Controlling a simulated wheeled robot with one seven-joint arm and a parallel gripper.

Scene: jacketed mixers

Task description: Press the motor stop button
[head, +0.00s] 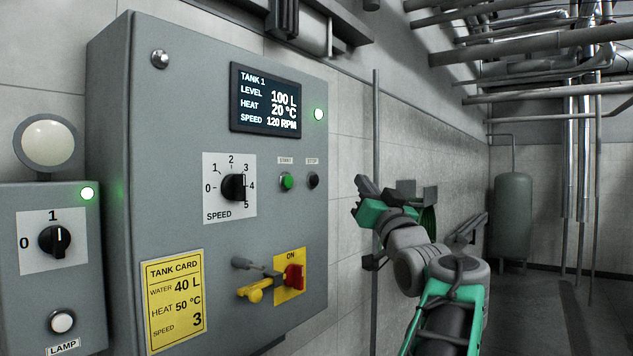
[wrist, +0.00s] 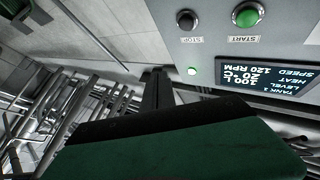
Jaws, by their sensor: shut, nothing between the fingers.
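The motor stop button (head: 313,180) is a small black round button under a STOP label on the grey control panel (head: 190,100). It also shows near the top of the wrist view (wrist: 187,19), upside down beside the green start button (wrist: 247,14). My gripper (head: 361,187) is shut and empty. In the head view it stands to the right of the stop button, with a visible gap in the picture. In the wrist view its dark fingers (wrist: 157,90) point toward the panel's edge, below and left of the stop button, and do not cover it.
The panel carries a lit display (head: 268,98), a green lamp (head: 318,114), a speed knob (head: 233,187), and a red and yellow switch (head: 293,277) marked ON. A smaller lamp box (head: 60,290) stands at left. A vertical pipe (head: 375,120) runs behind my gripper.

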